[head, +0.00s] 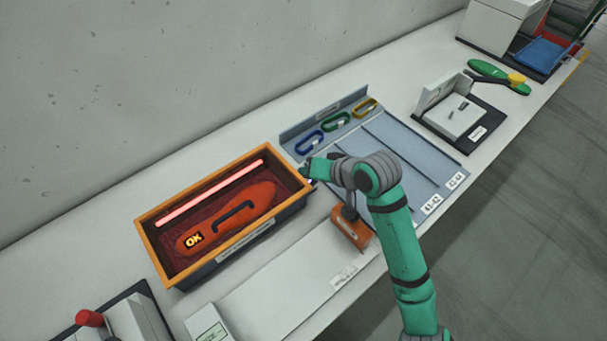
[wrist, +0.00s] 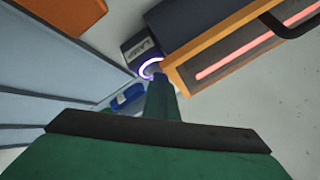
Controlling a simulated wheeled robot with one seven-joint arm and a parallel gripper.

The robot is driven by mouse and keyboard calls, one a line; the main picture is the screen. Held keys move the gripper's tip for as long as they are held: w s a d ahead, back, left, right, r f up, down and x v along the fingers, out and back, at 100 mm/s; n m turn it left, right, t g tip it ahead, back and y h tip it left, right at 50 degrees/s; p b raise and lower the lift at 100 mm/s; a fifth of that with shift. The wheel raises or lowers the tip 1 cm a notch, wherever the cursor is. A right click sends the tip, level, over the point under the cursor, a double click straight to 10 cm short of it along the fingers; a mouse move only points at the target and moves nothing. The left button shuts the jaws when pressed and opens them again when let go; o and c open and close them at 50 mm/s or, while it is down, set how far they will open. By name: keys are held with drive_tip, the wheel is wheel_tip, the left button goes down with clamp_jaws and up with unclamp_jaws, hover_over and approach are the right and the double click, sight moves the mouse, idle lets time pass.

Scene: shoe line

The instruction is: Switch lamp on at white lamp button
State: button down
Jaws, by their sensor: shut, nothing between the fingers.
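The white lamp button (wrist: 149,68) shows in the wrist view as a bright ring with a violet edge, on a dark block labelled LAMP (wrist: 139,48) at the corner of the orange-rimmed box. My gripper (wrist: 159,80) is shut and empty. Its tip is right at the button and covers part of it; I cannot tell whether it presses. In the head view my gripper (head: 307,169) is at the right end of the box, and the button is hidden there. The lamp tube (head: 212,193) inside the box glows red; it also shows in the wrist view (wrist: 245,55).
The orange-rimmed box (head: 153,250) holds an orange sole (head: 254,196) with a black handle and a lit OK sign. A grey-blue tray (head: 420,160) with blue, green and yellow loops lies to the right. An orange block (head: 352,229) stands below my wrist.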

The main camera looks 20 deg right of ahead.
drive_tip(key=shift+r, duration=0.4)
wheel_tip(320, 180, up, 6)
idle(0.8)
idle(0.5)
